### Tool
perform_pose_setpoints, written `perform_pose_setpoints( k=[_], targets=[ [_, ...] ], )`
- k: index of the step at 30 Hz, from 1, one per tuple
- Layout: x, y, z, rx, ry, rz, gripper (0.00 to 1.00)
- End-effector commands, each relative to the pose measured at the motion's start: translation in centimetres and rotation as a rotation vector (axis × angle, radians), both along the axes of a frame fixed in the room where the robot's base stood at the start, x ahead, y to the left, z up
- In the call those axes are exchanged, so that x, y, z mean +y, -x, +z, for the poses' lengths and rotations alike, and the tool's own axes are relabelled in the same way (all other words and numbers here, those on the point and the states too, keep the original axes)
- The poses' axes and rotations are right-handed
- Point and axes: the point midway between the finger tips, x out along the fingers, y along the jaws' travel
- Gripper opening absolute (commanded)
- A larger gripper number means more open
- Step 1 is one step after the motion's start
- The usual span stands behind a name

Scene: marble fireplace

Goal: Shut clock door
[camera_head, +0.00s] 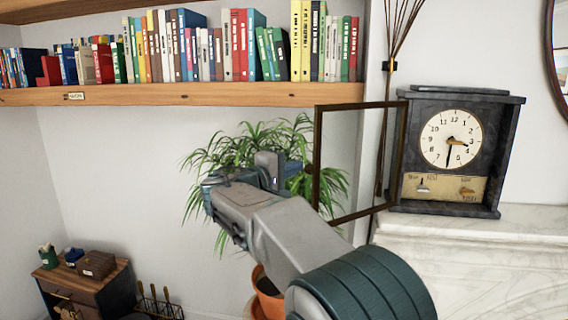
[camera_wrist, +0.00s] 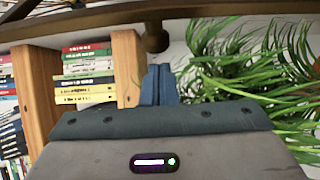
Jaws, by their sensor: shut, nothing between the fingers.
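The black clock (camera_head: 447,150) stands upright on the mantel, with its white dial uncovered. Its door (camera_head: 397,165), a thin dark brown frame, stands wide open, swung out to the left of the clock. In the wrist view my gripper's fingers (camera_wrist: 160,85) are together and empty. A brown bar with a round knob (camera_wrist: 155,40), seemingly the door's, crosses the top of that view just beyond the fingertips; contact cannot be told.
A potted plant (camera_head: 225,160) is behind my gripper. A wooden shelf (camera_head: 200,95) of books runs above. The white marble mantel (camera_head: 530,222) lies under the clock. Dark sticks (camera_head: 388,90) rise behind the door. A small cabinet (camera_head: 85,285) is at lower left.

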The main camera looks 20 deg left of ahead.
Motion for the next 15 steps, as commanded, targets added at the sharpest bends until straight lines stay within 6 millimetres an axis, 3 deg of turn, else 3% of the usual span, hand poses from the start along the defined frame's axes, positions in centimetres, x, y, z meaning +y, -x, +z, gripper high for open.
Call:
perform_pose_setpoints(
  k=[15],
  targets=[
    [-1.09,1.1,-0.04,0.0,0.0,-0.001,0.0]
  ],
)
